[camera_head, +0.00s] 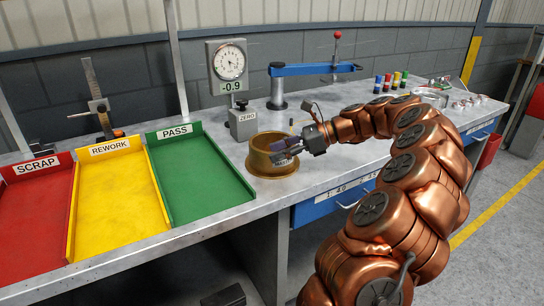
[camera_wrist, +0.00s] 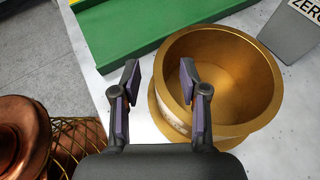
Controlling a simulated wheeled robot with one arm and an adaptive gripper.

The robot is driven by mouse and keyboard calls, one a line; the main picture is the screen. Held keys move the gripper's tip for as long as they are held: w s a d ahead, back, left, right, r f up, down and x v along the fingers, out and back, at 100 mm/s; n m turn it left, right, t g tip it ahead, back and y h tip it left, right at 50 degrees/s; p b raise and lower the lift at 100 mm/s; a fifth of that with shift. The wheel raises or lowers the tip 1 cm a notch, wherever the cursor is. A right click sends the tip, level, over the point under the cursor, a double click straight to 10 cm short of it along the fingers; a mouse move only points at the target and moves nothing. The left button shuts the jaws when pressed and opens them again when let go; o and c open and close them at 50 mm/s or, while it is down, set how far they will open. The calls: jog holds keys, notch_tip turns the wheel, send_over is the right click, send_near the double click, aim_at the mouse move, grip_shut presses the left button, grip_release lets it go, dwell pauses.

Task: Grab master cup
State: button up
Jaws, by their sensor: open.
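The master cup looks to be the brass-coloured round cup (camera_head: 262,158) standing upright on the bench, right of the green tray. It fills the right of the wrist view (camera_wrist: 245,60), open side up and empty inside. My gripper (camera_head: 284,152) is at the cup's near right side in the head view and hides part of its rim. In the wrist view my gripper (camera_wrist: 158,85) is open, its two fingers apart. The right finger overlaps the cup's wall and the left finger is outside it. I cannot tell whether either finger touches the cup.
A grey ZERO block (camera_head: 243,122) and a dial gauge reading -0.9 (camera_head: 228,66) stand behind the cup. The green PASS tray (camera_head: 200,178), yellow REWORK tray (camera_head: 112,198) and red SCRAP tray (camera_head: 34,220) lie left. A blue-armed fixture (camera_head: 310,70) stands behind. The bench's front edge is close.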

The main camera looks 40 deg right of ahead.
jog(key=shift+x, duration=1.1)
jog(key=shift+c, duration=0.2)
jog(key=shift+s, duration=0.1)
grip_shut()
